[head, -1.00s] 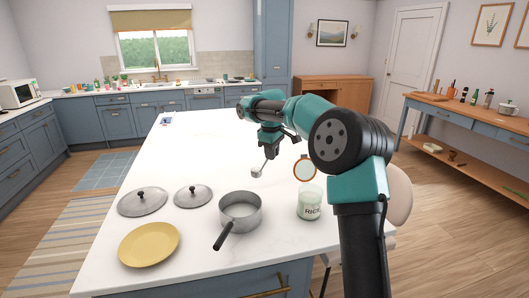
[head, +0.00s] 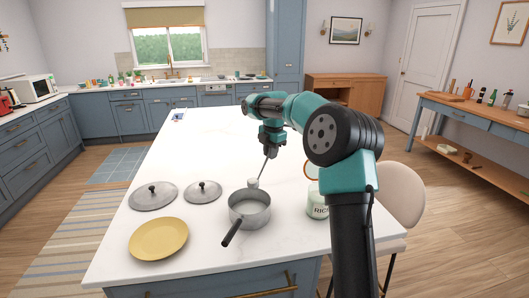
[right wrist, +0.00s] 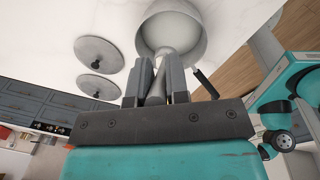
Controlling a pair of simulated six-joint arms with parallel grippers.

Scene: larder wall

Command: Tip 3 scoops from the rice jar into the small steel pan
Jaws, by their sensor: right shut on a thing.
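My right gripper (head: 270,150) is shut on the handle of a scoop (head: 253,183), which hangs down and to the left from it. The scoop's bowl is at the far rim of the small steel pan (head: 249,214); it is too small to tell what is in it. In the right wrist view the scoop's handle is between the fingers (right wrist: 160,80), and its bowl (right wrist: 176,32) overlaps the pan (right wrist: 200,50). The rice jar (head: 316,206) stands right of the pan, partly hidden by my arm. My left gripper is not in view.
Two grey lids (head: 153,196) and a yellow plate (head: 159,240) lie left of the pan. The pan's dark handle (head: 231,234) points toward the front edge. The back of the white island top (head: 215,135) is mostly clear. A chair (head: 400,205) stands at the right.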

